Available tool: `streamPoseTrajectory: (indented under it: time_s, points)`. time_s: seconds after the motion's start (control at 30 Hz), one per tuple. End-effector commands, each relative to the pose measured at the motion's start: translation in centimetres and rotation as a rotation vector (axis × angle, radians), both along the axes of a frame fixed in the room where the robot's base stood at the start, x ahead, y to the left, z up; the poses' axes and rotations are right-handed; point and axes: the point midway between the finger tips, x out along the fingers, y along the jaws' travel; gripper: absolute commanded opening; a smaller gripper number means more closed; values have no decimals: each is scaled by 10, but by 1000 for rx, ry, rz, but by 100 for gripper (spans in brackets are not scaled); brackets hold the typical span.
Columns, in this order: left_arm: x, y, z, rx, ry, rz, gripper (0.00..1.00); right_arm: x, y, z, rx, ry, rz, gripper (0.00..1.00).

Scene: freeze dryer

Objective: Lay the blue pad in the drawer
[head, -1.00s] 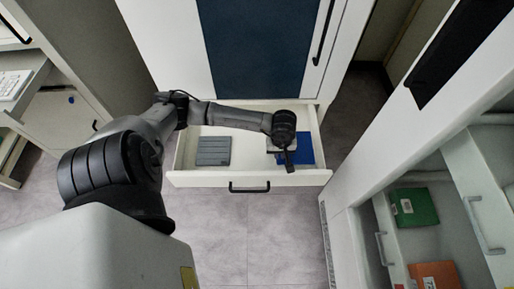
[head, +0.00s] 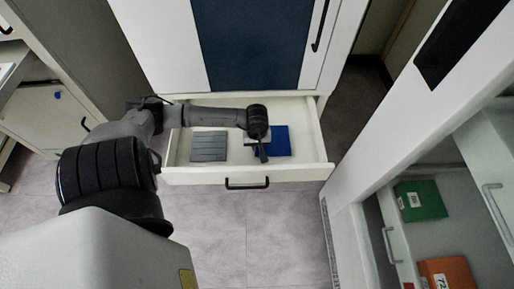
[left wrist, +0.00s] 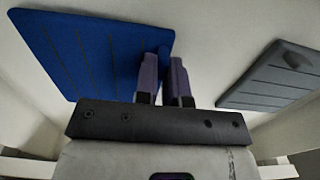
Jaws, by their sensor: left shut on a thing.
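The open white drawer (head: 300,174) sticks out of the cabinet in the head view. The blue pad (head: 279,142) is in its right half, clear of the right wall; it also shows at the upper left of the left wrist view (left wrist: 85,50). My left gripper (head: 262,150) is at the pad's left side in the head view. In the left wrist view its two fingers (left wrist: 164,72) are shut on a blue part at the pad's edge. I cannot tell whether the pad touches the drawer floor. My right gripper is not in view.
A grey ribbed pad (head: 209,146) lies in the drawer's left half, with bare floor between the two pads.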

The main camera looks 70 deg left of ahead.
Motion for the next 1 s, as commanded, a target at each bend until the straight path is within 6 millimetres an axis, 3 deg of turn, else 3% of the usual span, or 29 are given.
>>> streamPoseTrajectory:
  time_s: [0.03,0.47,0.5,0.73,1.0]
  points:
    - [0,0,-8,-1,-1,1,0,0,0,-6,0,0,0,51]
    - [0,0,-11,1,1,-1,0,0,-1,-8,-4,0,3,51]
    - [0,0,-10,1,1,-1,14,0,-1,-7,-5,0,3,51]
    - [0,0,-10,0,1,-1,36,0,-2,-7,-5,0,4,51]
    - [0,0,-7,0,0,-1,36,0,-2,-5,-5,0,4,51]
